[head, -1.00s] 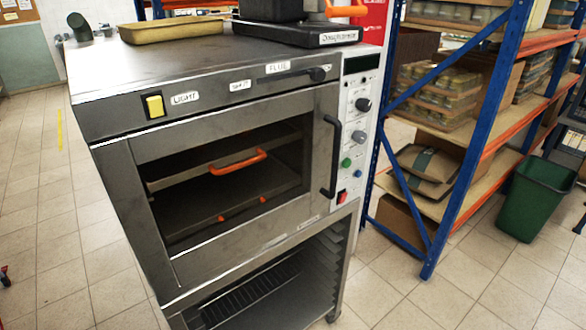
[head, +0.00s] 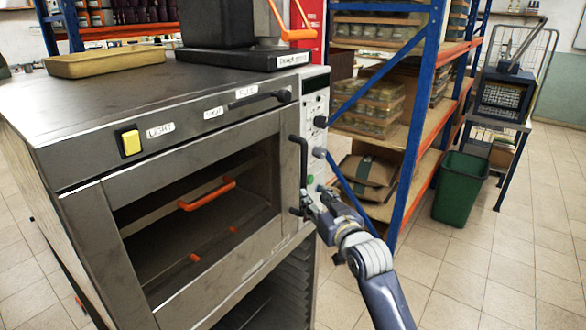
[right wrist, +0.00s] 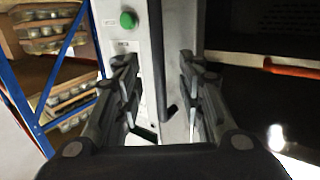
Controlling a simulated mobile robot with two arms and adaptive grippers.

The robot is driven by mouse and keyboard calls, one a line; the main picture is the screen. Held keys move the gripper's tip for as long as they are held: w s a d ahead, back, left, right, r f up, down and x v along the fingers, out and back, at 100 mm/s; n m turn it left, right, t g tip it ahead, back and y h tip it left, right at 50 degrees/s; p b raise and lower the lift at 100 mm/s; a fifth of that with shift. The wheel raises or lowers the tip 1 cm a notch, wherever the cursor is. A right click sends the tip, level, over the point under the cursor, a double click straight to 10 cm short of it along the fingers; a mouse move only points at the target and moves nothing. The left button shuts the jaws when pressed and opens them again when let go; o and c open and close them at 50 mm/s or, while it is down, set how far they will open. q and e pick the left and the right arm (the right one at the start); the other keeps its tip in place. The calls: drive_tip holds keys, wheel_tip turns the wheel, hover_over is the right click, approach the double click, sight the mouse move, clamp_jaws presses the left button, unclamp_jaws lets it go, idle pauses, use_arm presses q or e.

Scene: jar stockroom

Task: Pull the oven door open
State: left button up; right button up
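The grey oven (head: 90,110) stands at the left, with its window door (head: 135,265) shut. The dark vertical door handle (head: 303,158) is on the door's right side. My right gripper (head: 307,203) is at the handle's lower end. In the right wrist view the handle (right wrist: 157,45) runs down between the two spread fingers of the gripper (right wrist: 156,78), with gaps visible on both sides. Contact cannot be made out. An orange-handled tray (head: 207,194) shows through the window. My left gripper is not in view.
A control panel (head: 315,105) with knobs and a green button (right wrist: 128,20) lies right of the handle. A blue and orange shelf (head: 415,120) with jars and a green bin (head: 461,188) stand to the right. Tiled floor (head: 470,270) is clear at front right.

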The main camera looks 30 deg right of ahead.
drive_tip(key=t, duration=0.1)
approach(305, 167)
drive_tip(key=w, duration=0.3)
drive_tip(key=w+d+p, duration=0.1)
drive_tip(key=w, duration=0.2)
drive_tip(key=w+p, duration=0.1)
drive_tip(key=w, duration=0.2)
drive_tip(key=shift+w+d, duration=0.2)
drive_tip(key=shift+d, duration=0.2)
drive_tip(key=shift+w+d+f, duration=0.15)
drive_tip(key=shift+w, duration=0.55)
clamp_jaws()
